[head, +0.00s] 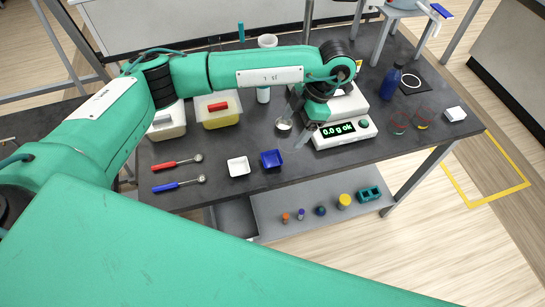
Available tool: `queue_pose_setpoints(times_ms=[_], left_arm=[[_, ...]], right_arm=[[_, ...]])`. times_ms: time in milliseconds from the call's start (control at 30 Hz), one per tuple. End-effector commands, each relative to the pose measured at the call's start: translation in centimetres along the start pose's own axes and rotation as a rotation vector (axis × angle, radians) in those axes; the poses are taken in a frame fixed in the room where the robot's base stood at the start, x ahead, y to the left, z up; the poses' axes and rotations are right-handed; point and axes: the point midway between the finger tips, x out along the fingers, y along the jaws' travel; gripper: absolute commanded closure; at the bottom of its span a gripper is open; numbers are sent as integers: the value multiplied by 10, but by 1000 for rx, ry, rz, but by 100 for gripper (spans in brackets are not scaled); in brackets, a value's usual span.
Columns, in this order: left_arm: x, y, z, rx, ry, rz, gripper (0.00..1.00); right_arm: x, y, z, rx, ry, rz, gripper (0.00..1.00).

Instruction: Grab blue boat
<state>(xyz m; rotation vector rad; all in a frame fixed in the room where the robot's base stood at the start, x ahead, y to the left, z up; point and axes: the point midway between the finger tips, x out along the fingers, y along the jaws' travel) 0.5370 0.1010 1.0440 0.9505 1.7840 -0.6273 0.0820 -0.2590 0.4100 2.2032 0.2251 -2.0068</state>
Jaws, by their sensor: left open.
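The blue boat (271,159) is a small square weighing dish on the dark bench top, near its front edge and just right of a white boat (238,167). My left gripper (297,121) hangs above the bench in front of the balance, up and to the right of the blue boat. It is open and apart from the boat, with nothing seen between its fingers. My right gripper is out of the picture.
A balance (345,133) reading 0.0 g stands right of the gripper. A small round dish (284,124) lies close to the fingers. Red (177,163) and blue (178,185) scoops lie at the left. A blue bottle (390,83) stands at the right. A lower shelf holds several small items.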

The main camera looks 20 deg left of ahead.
Motion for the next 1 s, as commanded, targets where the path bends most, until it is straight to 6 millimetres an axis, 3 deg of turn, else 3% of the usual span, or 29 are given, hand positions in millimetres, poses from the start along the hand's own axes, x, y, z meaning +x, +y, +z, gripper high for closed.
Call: queue_pose_setpoints(times_ms=[400, 767, 1000], left_arm=[[57, -2, 0, 2, -1, -6, 24], [74, -2, -1, 2, -2, -6, 24], [97, -3, -5, 2, -1, -7, 24]], right_arm=[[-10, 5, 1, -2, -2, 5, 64], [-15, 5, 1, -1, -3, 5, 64], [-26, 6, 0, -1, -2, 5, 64]])
